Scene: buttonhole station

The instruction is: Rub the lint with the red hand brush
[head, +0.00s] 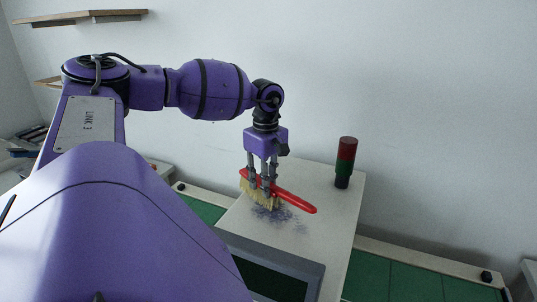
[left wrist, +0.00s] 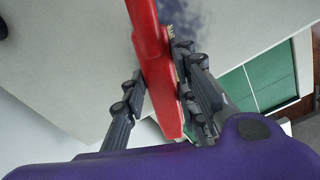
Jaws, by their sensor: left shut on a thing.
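My left gripper (head: 262,183) is shut on the red hand brush (head: 295,201), which has a red handle and pale bristles. The bristles point down at the table top, at the grey-purple patch of lint (head: 283,214); I cannot tell whether they press on it. The handle reaches to the right, past the fingers. In the left wrist view the fingers (left wrist: 163,100) close on both sides of the red brush (left wrist: 150,45), and part of the lint (left wrist: 197,14) shows as a blurred patch beyond it. My right gripper is not in view.
The pale table (head: 335,215) has a red, green and black cylinder (head: 345,162) standing at its back right. A grey framed panel with a dark face (head: 270,275) is at the front. Bare table top lies right of the lint.

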